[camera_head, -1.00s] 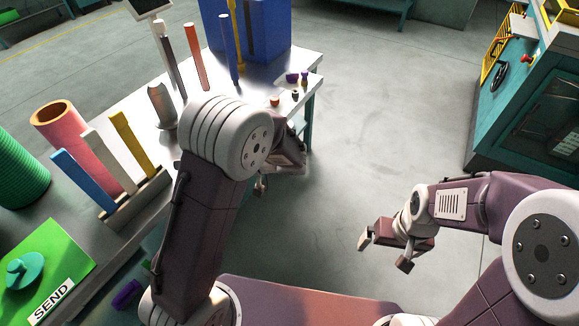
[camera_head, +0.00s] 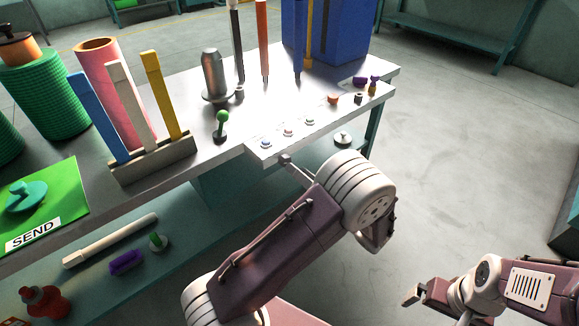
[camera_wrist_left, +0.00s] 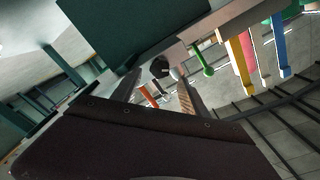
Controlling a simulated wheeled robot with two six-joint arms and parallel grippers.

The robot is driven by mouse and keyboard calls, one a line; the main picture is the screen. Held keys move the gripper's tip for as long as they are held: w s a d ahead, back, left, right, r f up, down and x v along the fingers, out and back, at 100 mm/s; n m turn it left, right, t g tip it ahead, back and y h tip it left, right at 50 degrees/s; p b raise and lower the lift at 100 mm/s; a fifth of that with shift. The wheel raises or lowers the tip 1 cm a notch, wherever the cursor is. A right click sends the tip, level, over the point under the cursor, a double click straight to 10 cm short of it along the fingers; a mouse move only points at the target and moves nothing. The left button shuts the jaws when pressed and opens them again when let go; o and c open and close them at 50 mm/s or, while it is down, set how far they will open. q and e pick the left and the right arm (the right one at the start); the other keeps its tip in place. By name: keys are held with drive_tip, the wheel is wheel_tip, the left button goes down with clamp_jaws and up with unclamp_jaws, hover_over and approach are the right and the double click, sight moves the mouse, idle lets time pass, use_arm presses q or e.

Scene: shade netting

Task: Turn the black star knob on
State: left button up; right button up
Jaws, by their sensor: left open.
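A dark round knob (camera_wrist_left: 159,68) shows in the left wrist view, by the bench edge and between my left gripper's fingers; I cannot make out its star shape. In the head view a small black knob (camera_head: 358,98) stands on the bench's right end; I cannot tell whether it is the same one. My left gripper (camera_head: 287,160) is at the front edge of the bench, mostly hidden behind my own arm. It is open in the left wrist view (camera_wrist_left: 160,88).
A green ball lever (camera_head: 222,118) and several push buttons (camera_head: 288,131) are near the left gripper. An orange knob (camera_head: 333,98), a grey cylinder (camera_head: 211,75) and a blue bin (camera_head: 330,35) stand on the bench. The floor at the right is clear.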

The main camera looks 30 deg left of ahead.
sight(285, 161)
use_arm(q)
drive_tip(key=x, duration=0.5)
drive_tip(key=shift+a+b, duration=0.1)
drive_tip(key=shift+b, duration=0.3)
clamp_jaws()
